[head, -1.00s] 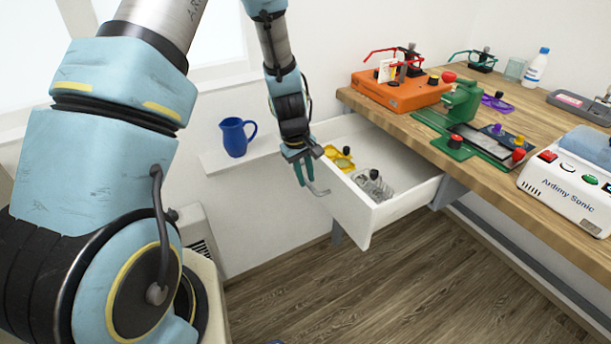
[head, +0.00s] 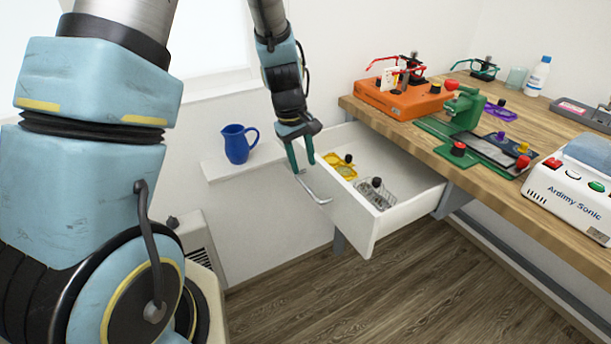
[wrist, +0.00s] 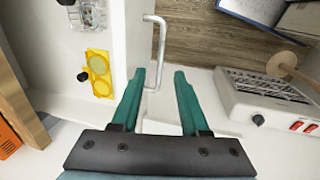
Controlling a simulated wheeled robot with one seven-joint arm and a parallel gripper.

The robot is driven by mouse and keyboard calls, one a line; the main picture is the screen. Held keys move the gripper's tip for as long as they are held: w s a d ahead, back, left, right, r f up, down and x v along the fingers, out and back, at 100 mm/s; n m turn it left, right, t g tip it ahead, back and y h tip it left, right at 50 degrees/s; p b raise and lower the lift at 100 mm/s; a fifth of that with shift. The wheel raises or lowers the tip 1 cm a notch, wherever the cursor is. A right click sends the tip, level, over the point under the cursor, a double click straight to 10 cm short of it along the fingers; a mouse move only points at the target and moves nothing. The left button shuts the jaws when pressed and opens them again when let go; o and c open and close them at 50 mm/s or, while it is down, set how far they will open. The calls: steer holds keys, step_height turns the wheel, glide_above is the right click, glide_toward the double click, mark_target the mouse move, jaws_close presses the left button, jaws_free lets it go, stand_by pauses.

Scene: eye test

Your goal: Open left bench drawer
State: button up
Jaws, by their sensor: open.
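The left bench drawer (head: 345,222) is white and stands pulled well out from under the wooden bench. Its bent metal handle (head: 314,190) is on the drawer front and shows in the wrist view (wrist: 160,45). My gripper (head: 301,165) is open at the far end of the handle. In the wrist view its two green fingers (wrist: 158,78) are apart, and the handle's near end lies between them, closer to the left finger. I cannot tell whether they touch. Inside the drawer are a yellow piece (head: 340,166) and a clear piece (head: 378,194), each with a black knob.
A blue jug (head: 237,146) stands on a white ledge (head: 215,167) left of the drawer. The bench top (head: 440,150) holds an orange device (head: 400,100), a green device (head: 463,110) and a white machine (head: 570,195). The floor before the drawer is clear.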

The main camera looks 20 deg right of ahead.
steer(key=r, duration=0.2)
steer(key=shift+a+r, duration=0.25)
steer(key=shift+r, duration=0.1)
steer(key=s+a+r+m+y, duration=0.1)
steer(key=s+a+r, duration=0.2)
steer(key=a, duration=1)
steer(key=s+a+r+m+t+y, duration=0.1)
steer(key=s+a+r, duration=0.3)
steer(key=a, duration=0.8)
steer(key=shift+s+a+m, duration=0.15)
steer(key=shift+a+m, duration=0.25)
steer(key=shift+m, duration=0.4)
